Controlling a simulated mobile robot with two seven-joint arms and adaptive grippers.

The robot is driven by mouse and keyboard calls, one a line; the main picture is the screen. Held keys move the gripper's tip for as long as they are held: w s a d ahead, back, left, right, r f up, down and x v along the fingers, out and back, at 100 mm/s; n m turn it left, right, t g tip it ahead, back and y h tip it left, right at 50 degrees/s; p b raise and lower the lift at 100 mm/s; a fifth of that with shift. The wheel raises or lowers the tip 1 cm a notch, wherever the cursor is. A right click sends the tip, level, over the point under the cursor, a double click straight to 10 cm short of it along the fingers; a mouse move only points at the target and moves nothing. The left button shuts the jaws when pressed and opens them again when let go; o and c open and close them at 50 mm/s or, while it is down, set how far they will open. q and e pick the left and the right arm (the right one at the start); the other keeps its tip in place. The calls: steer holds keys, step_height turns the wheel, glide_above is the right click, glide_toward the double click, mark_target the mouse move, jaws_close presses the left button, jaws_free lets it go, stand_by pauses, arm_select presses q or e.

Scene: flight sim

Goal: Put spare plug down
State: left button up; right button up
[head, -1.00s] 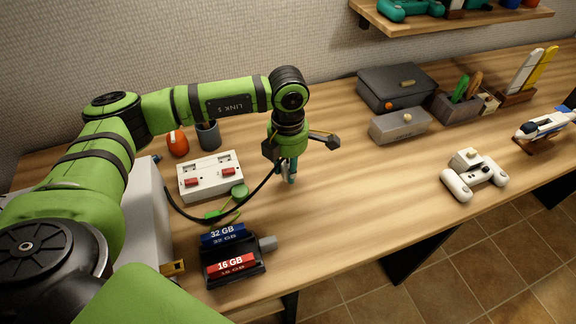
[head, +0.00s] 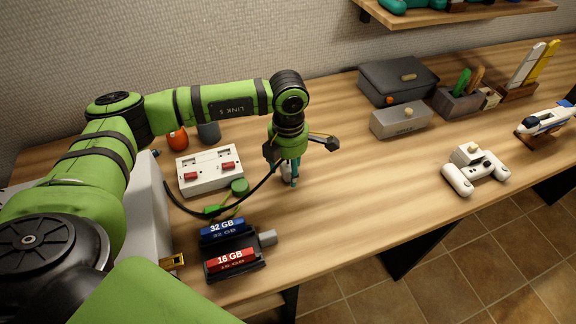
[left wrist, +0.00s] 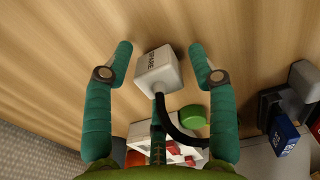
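The spare plug (left wrist: 157,72) is a pale grey block marked "SPARE" with a black cable running from it. In the head view the left gripper (head: 289,178) points down at the table, right of the white socket box. The plug is mostly hidden there by the fingers. I cannot tell whether it rests fully on the wood. My right gripper is out of view.
A white box (head: 209,171) with red switches stands left of the gripper, with a green round piece (head: 239,187) beside it. The black cable (head: 190,213) loops in front. A memory card holder (head: 232,252) sits nearer. A controller (head: 475,172) is at right; the wood between is clear.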

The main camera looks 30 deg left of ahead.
mark_target(288, 166)
arm_select(q)
steer(key=shift+r+p, duration=0.25)
steer(key=shift+p, duration=0.05)
steer(key=shift+r+p, duration=0.4)
steer(key=shift+r, duration=0.05)
step_height(288, 166, up, 12)
steer(key=b, duration=0.3)
steer(key=shift+f, duration=0.15)
